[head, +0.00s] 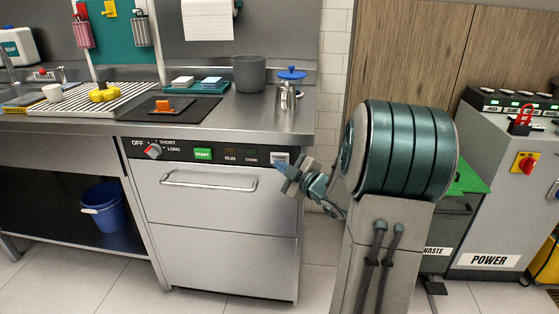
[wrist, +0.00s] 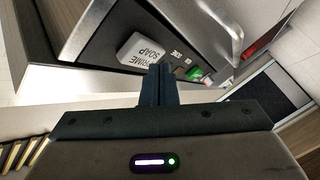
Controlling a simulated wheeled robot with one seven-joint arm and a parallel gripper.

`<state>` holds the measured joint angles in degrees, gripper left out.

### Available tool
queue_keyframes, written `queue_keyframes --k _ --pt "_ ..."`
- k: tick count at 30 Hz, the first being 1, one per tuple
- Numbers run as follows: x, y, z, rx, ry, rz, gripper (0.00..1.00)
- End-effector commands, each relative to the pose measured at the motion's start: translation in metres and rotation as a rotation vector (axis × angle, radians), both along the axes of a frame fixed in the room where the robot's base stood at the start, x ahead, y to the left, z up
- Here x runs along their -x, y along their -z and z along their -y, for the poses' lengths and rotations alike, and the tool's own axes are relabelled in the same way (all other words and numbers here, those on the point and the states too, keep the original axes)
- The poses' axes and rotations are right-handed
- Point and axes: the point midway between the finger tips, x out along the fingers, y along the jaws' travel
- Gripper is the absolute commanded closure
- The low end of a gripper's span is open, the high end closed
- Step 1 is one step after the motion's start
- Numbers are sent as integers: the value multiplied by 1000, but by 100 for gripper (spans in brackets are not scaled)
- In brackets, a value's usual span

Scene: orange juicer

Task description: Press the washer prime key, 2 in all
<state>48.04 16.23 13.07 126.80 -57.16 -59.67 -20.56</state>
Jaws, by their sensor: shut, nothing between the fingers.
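The prime key (head: 280,157) is a pale square key at the right end of the black control strip on the steel washer (head: 222,212). In the wrist view the key (wrist: 139,48) is large, and its label reads "PRIME SOAP". My gripper (head: 281,169) is shut and empty, just in front of the strip's right end. In the wrist view its closed fingertips (wrist: 160,68) lie beside and slightly below the key in the picture. I cannot tell whether they touch the panel. The key's lower part is partly covered by the gripper in the head view.
The green START key (head: 203,154) and a red-marked dial (head: 152,151) share the strip. The washer's bar handle (head: 208,183) sticks out below. A French press (head: 289,90) and a grey pot (head: 249,74) stand on the counter above. A grey POWER cabinet (head: 497,220) stands right.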

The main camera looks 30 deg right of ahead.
Motion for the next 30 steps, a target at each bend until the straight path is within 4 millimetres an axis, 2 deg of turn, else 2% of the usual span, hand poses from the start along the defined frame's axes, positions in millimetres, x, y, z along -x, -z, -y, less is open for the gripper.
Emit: queue_keyframes --k 30 --pt "-8 0 6 -1 0 0 100"
